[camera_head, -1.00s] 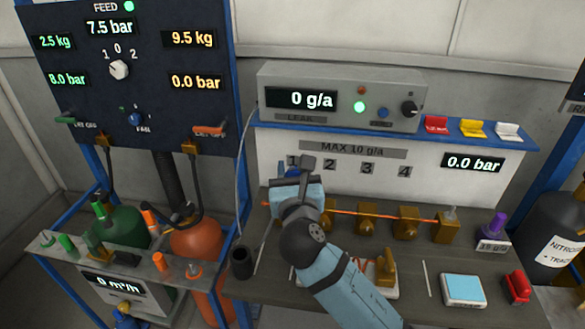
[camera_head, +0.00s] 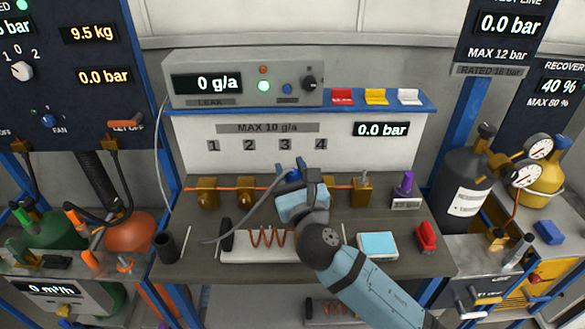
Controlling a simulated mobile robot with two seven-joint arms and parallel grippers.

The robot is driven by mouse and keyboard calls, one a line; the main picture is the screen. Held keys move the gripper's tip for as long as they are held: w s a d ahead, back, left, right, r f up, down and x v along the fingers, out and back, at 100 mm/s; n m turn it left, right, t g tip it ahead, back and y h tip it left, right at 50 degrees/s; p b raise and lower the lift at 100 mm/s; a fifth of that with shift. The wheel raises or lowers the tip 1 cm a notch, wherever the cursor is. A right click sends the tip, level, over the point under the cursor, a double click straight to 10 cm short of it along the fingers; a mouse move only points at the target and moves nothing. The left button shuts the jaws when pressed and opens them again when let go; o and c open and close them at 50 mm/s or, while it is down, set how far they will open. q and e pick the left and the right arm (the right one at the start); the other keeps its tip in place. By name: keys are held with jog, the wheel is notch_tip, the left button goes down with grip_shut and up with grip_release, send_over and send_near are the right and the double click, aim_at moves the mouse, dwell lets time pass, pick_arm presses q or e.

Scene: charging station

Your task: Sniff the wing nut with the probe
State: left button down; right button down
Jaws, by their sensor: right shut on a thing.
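My right gripper (camera_head: 291,184) is over the bench, in front of labels 3 and 4, shut on the blue-bodied probe (camera_head: 287,174). A grey hose (camera_head: 245,220) runs from the probe to the lower left. Brass fittings (camera_head: 207,193) sit along an orange line at the back of the bench, another one (camera_head: 252,191) under label 2 and an end fitting (camera_head: 362,187) right of the gripper. I cannot tell which part is the wing nut; the gripper and arm hide part of the line. Whether the probe tip touches anything is hidden. My left gripper is not in view.
The leak meter (camera_head: 245,78) reads 0 g/a with its green lamp lit. A white tray (camera_head: 240,252) with a copper coil lies in front, partly behind my arm. A pale-blue box (camera_head: 378,245), a red object (camera_head: 427,237) and a purple-topped item (camera_head: 404,186) stand to the right.

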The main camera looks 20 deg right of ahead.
jog(key=shift+w+d+f+b, duration=0.1)
jog(key=shift+w+f+b, duration=0.25)
jog(key=shift+f+b, duration=0.35)
jog(key=f+b, duration=0.1)
jog(key=w+d+f+b, duration=0.1)
jog(key=w+f+b, duration=0.1)
jog(key=b, duration=0.1)
jog(key=shift+d+f, duration=0.25)
jog(key=shift+w+d+f+b, duration=0.25)
jog(key=shift+w+f+b, duration=0.1)
jog(key=shift+b, duration=0.1)
jog(key=shift+s+r, duration=0.1)
jog(key=shift+r, duration=0.05)
dwell(4.2)
